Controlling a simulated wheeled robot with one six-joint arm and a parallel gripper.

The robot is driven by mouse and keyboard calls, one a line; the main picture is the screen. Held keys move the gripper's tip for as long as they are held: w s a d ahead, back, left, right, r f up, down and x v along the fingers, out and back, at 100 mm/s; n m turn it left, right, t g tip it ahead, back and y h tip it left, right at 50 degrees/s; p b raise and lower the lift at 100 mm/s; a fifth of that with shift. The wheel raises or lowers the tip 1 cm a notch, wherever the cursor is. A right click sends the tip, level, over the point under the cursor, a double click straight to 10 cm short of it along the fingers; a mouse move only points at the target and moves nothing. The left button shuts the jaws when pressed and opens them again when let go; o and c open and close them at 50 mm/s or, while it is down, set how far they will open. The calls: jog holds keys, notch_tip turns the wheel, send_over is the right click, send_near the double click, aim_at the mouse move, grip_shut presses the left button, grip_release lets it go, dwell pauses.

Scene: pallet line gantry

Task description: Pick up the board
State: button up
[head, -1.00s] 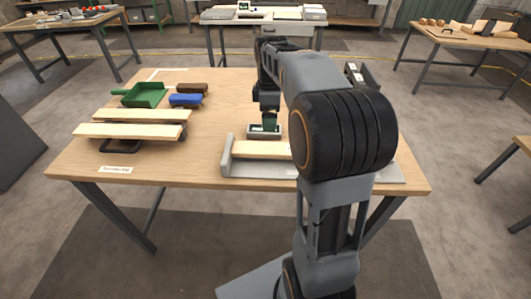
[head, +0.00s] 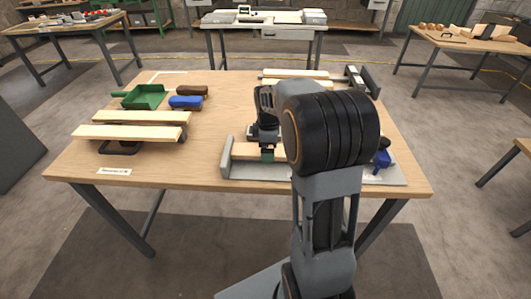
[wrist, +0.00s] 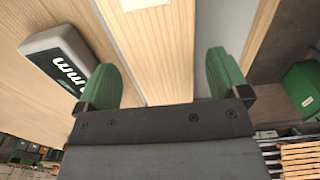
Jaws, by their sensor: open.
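The board (head: 241,148) is pale wood and lies in a grey fixture (head: 226,160) at the table's front edge. My arm hides its right part in the head view. My gripper (head: 267,157) is low over the board. In the wrist view, my gripper (wrist: 163,78) has its two green fingertips wide apart, with the pale board (wrist: 165,55) between and below them. A white label (wrist: 146,3) shows on the board. I cannot tell whether the fingertips touch its sides.
Two pale boards (head: 130,132) rest on dark supports at left, near a green dustpan (head: 145,95) and blue brush (head: 186,102). A blue part (head: 382,160) stands at the fixture's right end.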

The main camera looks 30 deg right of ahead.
jog(key=shift+f, duration=0.3)
jog(key=shift+r, duration=0.1)
jog(key=c, duration=1.1)
